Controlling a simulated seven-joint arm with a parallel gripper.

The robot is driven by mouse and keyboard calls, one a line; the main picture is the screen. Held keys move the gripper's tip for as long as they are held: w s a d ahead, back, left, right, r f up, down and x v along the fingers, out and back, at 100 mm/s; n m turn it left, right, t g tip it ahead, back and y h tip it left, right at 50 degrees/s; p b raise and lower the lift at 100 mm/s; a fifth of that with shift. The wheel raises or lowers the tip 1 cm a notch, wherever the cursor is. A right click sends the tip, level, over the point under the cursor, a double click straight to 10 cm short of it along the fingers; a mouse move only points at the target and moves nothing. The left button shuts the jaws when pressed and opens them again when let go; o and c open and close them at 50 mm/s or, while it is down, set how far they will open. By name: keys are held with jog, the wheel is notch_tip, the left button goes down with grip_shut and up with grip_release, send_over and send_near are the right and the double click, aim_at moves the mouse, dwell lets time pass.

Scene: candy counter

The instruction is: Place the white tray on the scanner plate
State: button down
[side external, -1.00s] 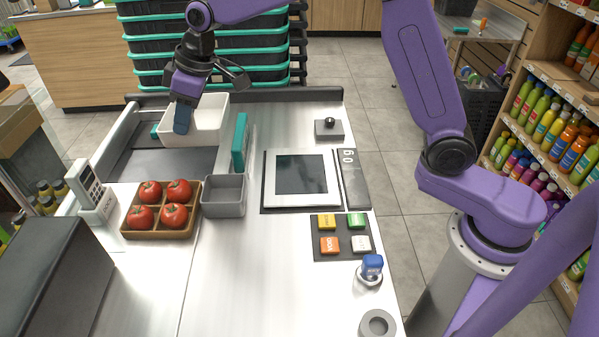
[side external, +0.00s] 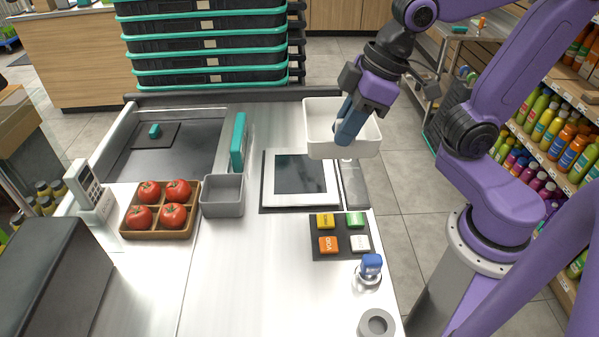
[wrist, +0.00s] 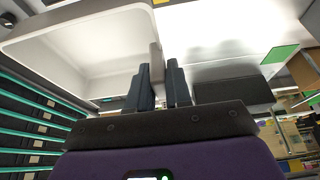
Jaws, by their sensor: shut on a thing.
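The white tray (side external: 318,118) hangs in the air above the right back part of the counter. My gripper (side external: 345,138) is shut on the tray's wall. In the wrist view the tray (wrist: 75,45) fills the upper left, and the two dark fingers of my gripper (wrist: 160,85) pinch its wall from both sides. The scanner plate (side external: 299,180), a pale frame with a dark square in the middle, lies flat on the counter. The tray is behind and to the right of the plate's middle, and its lower front reaches near the plate's back right corner in the picture.
A grey bin (side external: 223,196), an upright teal block (side external: 238,140) and a wooden crate of tomatoes (side external: 190,232) stand left of the plate. A button pad (side external: 341,252) and a blue-topped stamp (side external: 371,264) lie in front. Stacked teal-rimmed crates (side external: 210,62) stand behind.

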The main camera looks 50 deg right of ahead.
jog(key=s+d, duration=0.1)
jog(key=s+d+f, duration=0.1)
jog(key=s+d, duration=0.1)
jog(key=shift+s+d+f, duration=0.3)
jog(key=shift+f, duration=0.1)
jog(key=w+a+f, duration=0.1)
jog(key=w, duration=0.2)
jog(key=w+f, duration=0.2)
jog(key=w, duration=0.1)
jog(key=w+a+f, duration=0.1)
jog(key=w, duration=0.1)
jog(key=shift+w+a+f, duration=0.25)
jog(key=shift+w+a, duration=0.05)
jog(key=shift+w, duration=0.1)
send_over(301, 193)
notch_tip(301, 193, down, 5)
jog(key=shift+f, duration=1.8)
jog(key=shift+f, duration=0.2)
jog(key=c, duration=1.1)
grip_release()
jog(key=shift+o, duration=0.2)
jog(key=shift+r, duration=0.1)
